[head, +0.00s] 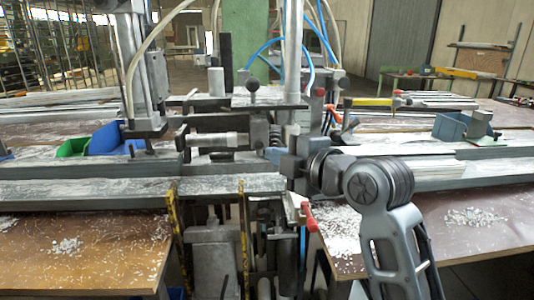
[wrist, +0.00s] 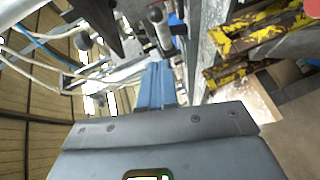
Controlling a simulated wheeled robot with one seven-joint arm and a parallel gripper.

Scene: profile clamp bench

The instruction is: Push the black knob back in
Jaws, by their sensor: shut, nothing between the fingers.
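A dark round knob (head: 252,84) stands on a short stem at the front of the upper plate of the clamp, in the middle of the head view. A metal cylinder (head: 215,139) with a dark end lies just beyond the fingertips.
A reddish knob (head: 319,91) and blue hoses are at the right of the clamp. A long profile rail (head: 90,190) crosses in front, with yellow-black posts (head: 243,240) below. Blue and green bins (head: 73,147) stand left. Shavings (head: 345,225) litter the brown tables.

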